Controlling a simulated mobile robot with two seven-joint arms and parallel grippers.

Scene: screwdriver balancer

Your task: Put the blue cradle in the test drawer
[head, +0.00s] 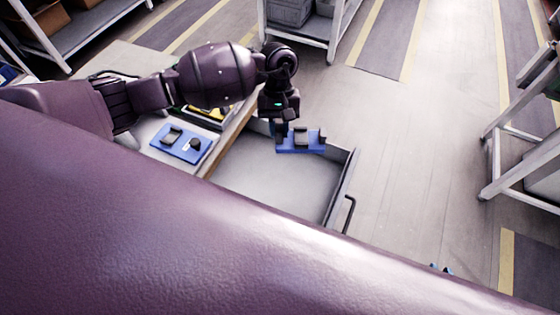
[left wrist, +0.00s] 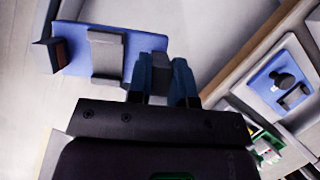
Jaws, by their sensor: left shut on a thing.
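The blue cradle (head: 313,147) is a flat blue plate with dark grey blocks on it. My left gripper (head: 281,133) is shut on its left end in the head view. The cradle is over the far part of the open test drawer (head: 265,172); I cannot tell whether it touches the drawer. In the left wrist view the cradle (left wrist: 75,45) shows a grey bracket and a reddish block, and my gripper's blue fingers (left wrist: 163,85) close on its near end. Small blue tips (head: 440,268) at lower right look like my right gripper, mostly hidden by my arm.
A second blue plate (head: 178,145) with dark parts lies on the worktop left of the drawer; it also shows in the left wrist view (left wrist: 280,78). The drawer's handle (head: 348,214) faces right. The drawer floor looks empty. Shelving stands behind and a rack at right.

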